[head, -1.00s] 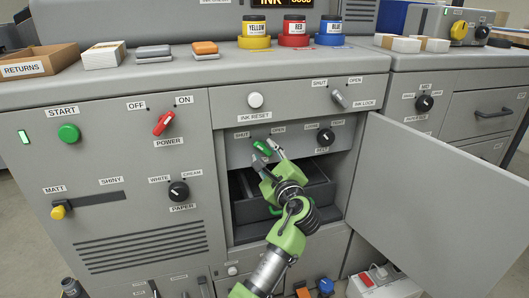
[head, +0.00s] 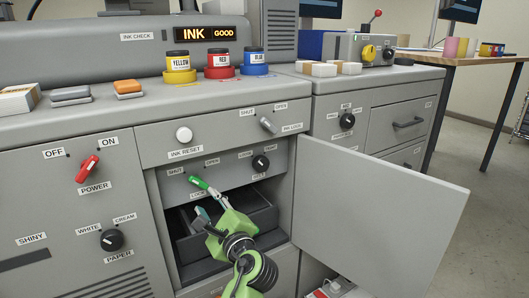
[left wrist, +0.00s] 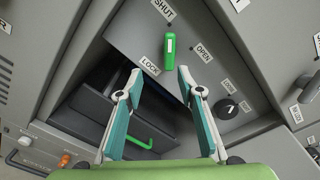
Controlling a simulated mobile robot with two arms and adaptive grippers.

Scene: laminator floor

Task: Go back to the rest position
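The green lock handle (head: 198,184) sits on the grey panel above an open bay, near the SHUT and OPEN labels. In the left wrist view the handle (left wrist: 169,48) has its upper end toward SHUT. My left gripper (head: 210,207) is in front of the bay, just below the handle. In the left wrist view its teal fingers (left wrist: 159,76) are spread apart with nothing held between them. The handle shows beyond the fingertips; contact is not visible. My right gripper is not in view.
An open grey door (head: 375,215) stands out to the right of the bay. A dark drawer (head: 250,218) lies inside the bay. Ink pots, including a yellow one (head: 180,75), stand on the machine top. Free floor (head: 470,170) shows at the far right.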

